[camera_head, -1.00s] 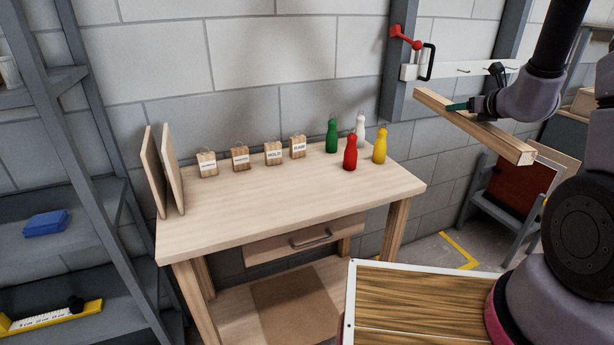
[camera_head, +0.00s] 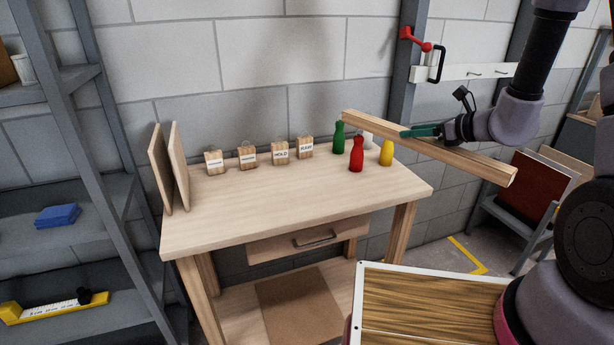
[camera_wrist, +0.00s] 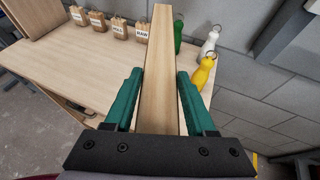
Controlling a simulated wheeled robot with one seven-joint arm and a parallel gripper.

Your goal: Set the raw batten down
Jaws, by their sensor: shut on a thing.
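The raw batten (camera_head: 455,158), a long bare-wood bar, is held in the air at the right end of the workbench. My gripper (camera_head: 421,131) is shut on it near its middle. In the wrist view the batten (camera_wrist: 160,75) runs away from me between the green fingers of my gripper (camera_wrist: 159,98), its far end over the bench top. The workbench (camera_head: 290,200) is pale wood with a drawer. The wood block labelled RAW (camera_head: 305,148) stands at the back of the bench, right of the block labelled HOLD (camera_head: 280,151) and two more labelled blocks.
Green (camera_head: 339,138), red (camera_head: 356,154) and yellow (camera_head: 386,153) bottles stand at the bench's right back; a white one (camera_wrist: 209,43) is partly hidden by the batten in the head view. Two upright boards (camera_head: 168,167) stand at the left end. The middle front is clear.

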